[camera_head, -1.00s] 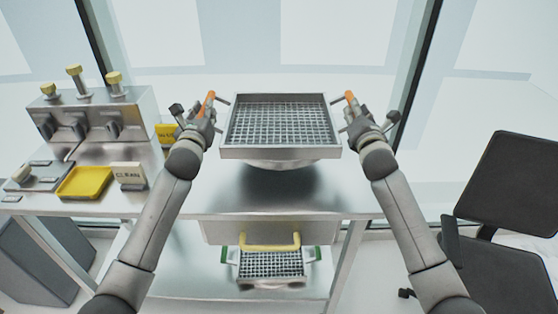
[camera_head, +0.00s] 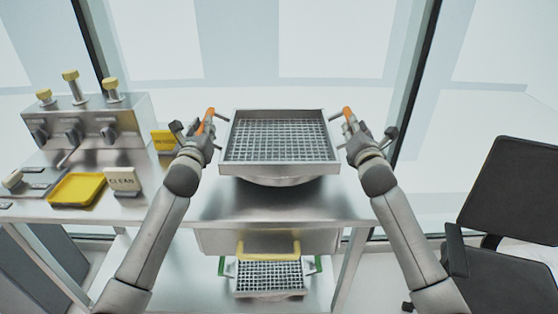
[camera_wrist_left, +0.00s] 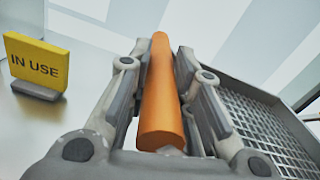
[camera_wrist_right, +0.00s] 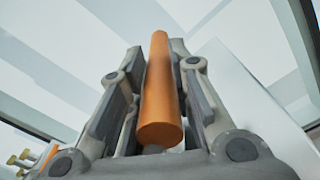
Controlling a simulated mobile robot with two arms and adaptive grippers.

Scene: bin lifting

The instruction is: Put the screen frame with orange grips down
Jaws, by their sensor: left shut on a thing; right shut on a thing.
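The screen frame (camera_head: 280,170) is a square metal tray with a mesh floor and a rounded underside, roughly level over the steel table (camera_head: 235,208). My left gripper (camera_head: 207,124) is shut on its left orange grip, seen upright between the fingers in the left wrist view (camera_wrist_left: 161,95). My right gripper (camera_head: 350,124) is shut on its right orange grip, which the right wrist view also shows (camera_wrist_right: 160,90). The frame's underside is close to the table top; I cannot tell whether it touches.
A metal box with knobs (camera_head: 85,125), a yellow tray (camera_head: 77,189), a CLEAN sign (camera_head: 123,181) and a yellow IN USE sign (camera_wrist_left: 36,62) stand at the left. A second screen with green grips (camera_head: 270,278) is on the lower shelf. A black chair (camera_head: 510,200) stands at the right.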

